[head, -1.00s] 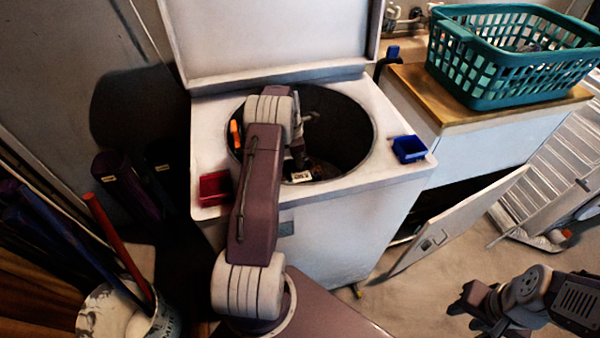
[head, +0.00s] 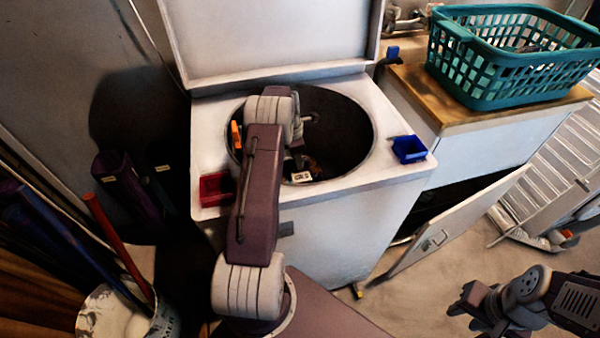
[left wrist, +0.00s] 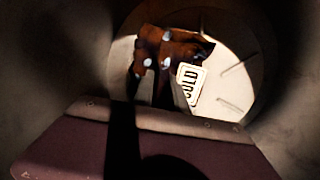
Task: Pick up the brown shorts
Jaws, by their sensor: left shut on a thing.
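The brown shorts (left wrist: 180,48) are a bunched reddish-brown cloth low in the washer drum in the left wrist view. In the head view only a small dark brown patch (head: 316,167) shows beside my arm. My left arm reaches down into the drum, and my left gripper (left wrist: 153,52) is shut on the cloth, its pale fingertips against it. In the head view my arm mostly hides that gripper. My right gripper (head: 468,305) is open and empty over the floor at lower right.
The white top-loading washer (head: 345,230) has its lid up; the drum wall surrounds my left gripper. A red tray (head: 214,188) and a blue bin (head: 408,149) sit on its top.

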